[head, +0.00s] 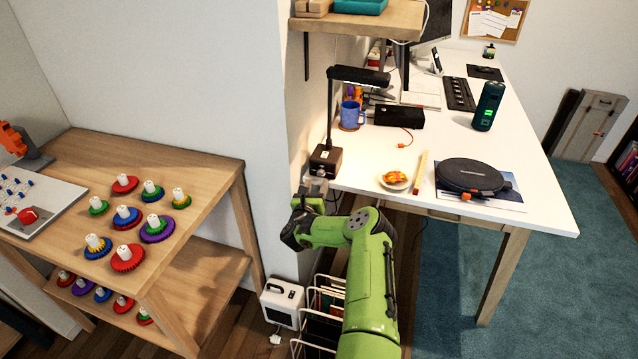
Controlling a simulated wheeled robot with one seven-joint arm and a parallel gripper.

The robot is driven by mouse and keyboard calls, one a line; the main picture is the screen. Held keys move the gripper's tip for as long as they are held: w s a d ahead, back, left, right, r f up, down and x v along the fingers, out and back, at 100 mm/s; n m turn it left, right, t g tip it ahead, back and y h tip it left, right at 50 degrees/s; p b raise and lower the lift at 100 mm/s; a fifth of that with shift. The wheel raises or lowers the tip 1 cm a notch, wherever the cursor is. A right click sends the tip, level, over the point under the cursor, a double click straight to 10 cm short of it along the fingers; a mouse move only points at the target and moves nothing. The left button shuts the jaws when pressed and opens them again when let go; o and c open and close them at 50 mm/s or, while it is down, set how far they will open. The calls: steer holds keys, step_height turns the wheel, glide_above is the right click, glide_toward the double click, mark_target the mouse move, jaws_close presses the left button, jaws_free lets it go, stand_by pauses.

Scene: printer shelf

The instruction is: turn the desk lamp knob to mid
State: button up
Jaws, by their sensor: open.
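The black desk lamp (330,118) stands upright at the near left corner of the white desk, its flat head reaching right over the desk. Its square base (325,159) sits near the desk's left edge. The knob is too small to make out clearly; it seems to be on the near side of the base. My gripper (316,188) is open, just in front of and below the lamp base at the desk's edge. Whether its fingers touch the knob cannot be told from here.
A shelf (385,22) hangs above. A wooden table (205,170) with colored gears is at left.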

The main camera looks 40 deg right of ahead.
mark_target(320, 175)
steer(key=b+x, duration=0.1)
steer(key=x, duration=0.3)
steer(key=shift+w+d, duration=0.2)
steer(key=shift+d, duration=0.05)
steer(key=shift+c, duration=0.3)
jaws_close()
